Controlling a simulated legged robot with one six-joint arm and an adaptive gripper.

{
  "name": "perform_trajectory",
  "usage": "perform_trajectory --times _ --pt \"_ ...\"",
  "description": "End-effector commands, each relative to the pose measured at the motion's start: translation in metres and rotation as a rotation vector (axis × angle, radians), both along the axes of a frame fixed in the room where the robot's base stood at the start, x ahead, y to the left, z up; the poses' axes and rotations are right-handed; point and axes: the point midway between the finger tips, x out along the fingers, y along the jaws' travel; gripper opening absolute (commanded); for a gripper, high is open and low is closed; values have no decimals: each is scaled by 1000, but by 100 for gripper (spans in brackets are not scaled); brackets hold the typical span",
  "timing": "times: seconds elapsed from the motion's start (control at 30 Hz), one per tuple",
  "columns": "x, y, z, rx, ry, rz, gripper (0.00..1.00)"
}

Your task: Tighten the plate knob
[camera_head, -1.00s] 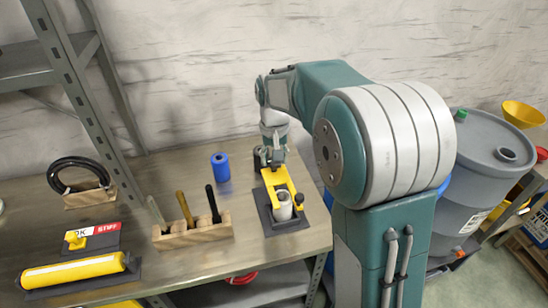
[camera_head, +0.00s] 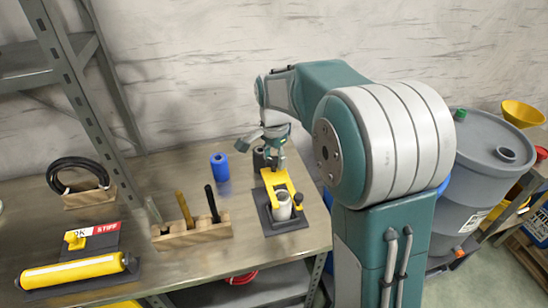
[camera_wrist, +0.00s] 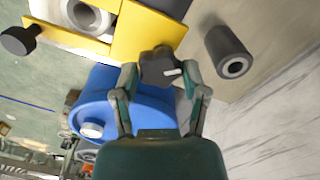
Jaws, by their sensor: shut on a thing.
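A yellow clamp (camera_head: 275,181) stands on a dark base plate (camera_head: 266,222) near the table's front right and holds a pale hollow cylinder (camera_head: 283,206). The yellow piece also fills the top of the wrist view (camera_wrist: 148,30). A dark knob (camera_wrist: 158,66) sits at its edge there, with a small white mark. My gripper (camera_wrist: 161,80) is shut on this knob, one finger on each side. In the head view my gripper (camera_head: 272,160) points down at the clamp's far end, and the knob is hidden. A second black knob (camera_head: 299,198) is on the clamp's near right side.
A dark hollow cylinder (camera_wrist: 228,52) stands close beside the gripper. A blue cylinder (camera_head: 220,166) stands left of the clamp. A wooden tool block (camera_head: 190,230) and a yellow roller (camera_head: 72,271) are farther left. A grey drum (camera_head: 486,180) stands right of the table.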

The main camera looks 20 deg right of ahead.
Motion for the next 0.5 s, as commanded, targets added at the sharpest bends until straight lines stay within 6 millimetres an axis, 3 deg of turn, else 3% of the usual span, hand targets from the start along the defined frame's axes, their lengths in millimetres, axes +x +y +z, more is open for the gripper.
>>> perform_trajectory --times 0.5 --pt "-1 1 -3 1 7 -462 9"
